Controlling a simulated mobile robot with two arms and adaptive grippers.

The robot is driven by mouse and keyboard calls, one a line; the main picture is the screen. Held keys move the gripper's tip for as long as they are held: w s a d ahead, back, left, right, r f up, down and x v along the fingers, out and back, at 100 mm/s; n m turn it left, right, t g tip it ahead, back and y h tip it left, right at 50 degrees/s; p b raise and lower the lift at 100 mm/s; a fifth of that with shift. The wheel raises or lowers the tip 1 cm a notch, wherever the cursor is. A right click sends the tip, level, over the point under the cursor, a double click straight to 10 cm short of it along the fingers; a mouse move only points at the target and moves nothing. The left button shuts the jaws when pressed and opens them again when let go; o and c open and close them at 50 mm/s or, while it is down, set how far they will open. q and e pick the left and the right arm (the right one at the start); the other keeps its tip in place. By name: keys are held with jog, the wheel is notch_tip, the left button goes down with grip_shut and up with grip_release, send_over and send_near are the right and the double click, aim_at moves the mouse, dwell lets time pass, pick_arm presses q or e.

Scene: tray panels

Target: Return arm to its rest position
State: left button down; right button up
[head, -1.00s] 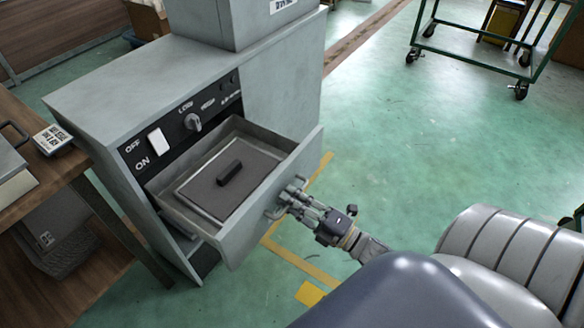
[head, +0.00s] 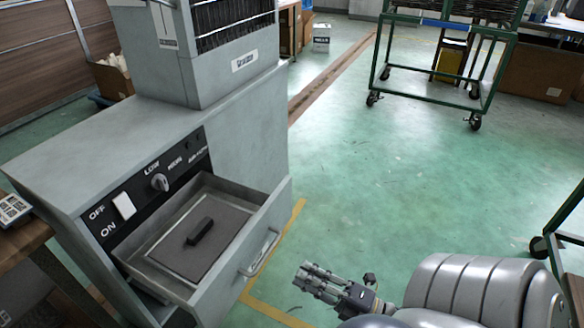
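My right gripper (head: 302,277) is at the lower middle of the head view. It is to the right of the open drawer (head: 268,214) and apart from its handle (head: 259,253). Nothing shows held in it; its fingers are too small to tell how far they are spread. The drawer is pulled out of the grey machine (head: 240,130). A grey panel (head: 180,258) with a dark block-shaped grip (head: 200,231) lies inside it. My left gripper is not in view.
A wooden table (head: 25,236) stands at the left edge. A green wheeled cart (head: 440,88) stands at the back right, and part of another green frame (head: 565,215) shows at the right edge. The green floor (head: 370,180) between is clear.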

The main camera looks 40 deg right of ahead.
jog(key=shift+s+d+f, duration=0.1)
jog(key=shift+s+d, duration=0.05)
jog(key=shift+s, duration=0.2)
dwell(0.3)
